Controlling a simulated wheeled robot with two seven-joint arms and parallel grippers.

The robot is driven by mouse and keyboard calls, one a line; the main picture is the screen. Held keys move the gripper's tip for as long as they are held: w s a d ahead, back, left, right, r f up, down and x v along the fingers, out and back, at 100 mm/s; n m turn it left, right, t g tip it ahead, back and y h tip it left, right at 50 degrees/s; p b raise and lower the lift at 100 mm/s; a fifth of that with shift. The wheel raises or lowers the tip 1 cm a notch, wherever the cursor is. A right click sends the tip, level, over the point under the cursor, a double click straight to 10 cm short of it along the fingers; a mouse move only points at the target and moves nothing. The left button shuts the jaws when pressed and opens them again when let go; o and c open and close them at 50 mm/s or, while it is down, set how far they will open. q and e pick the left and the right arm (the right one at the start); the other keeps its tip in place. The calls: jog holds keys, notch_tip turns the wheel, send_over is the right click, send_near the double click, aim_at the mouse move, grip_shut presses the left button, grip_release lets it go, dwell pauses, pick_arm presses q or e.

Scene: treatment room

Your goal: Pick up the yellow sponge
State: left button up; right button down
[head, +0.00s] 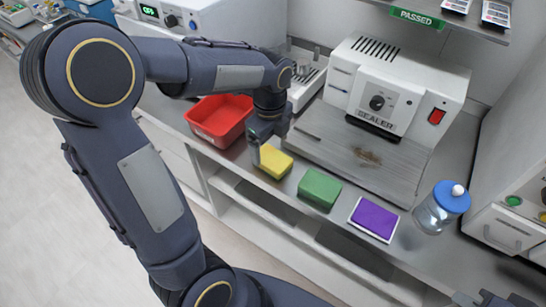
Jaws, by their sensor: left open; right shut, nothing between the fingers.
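The yellow sponge (274,162) lies on the grey counter near its front edge, between the red bin and a green sponge (319,189). My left gripper (260,150) points down right at the sponge's left end, with its fingers open. One finger hides part of that end, and I cannot tell whether it touches the sponge. My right gripper (500,300) shows only in part at the bottom right corner, low and far from the sponge. It is shut and empty.
A red bin (212,132) stands left of the sponge. A purple pad (374,219) and a blue-lidded jar (441,207) stand to the right. The white sealer (394,85) is behind on a metal plate. A shelf (470,25) overhangs the back.

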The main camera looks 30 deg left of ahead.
aim_at(272, 158)
pick_arm(q)
jog(key=f, duration=0.5)
jog(key=shift+d, duration=0.25)
jog(key=shift+r, duration=0.1)
jog(key=c, duration=1.1)
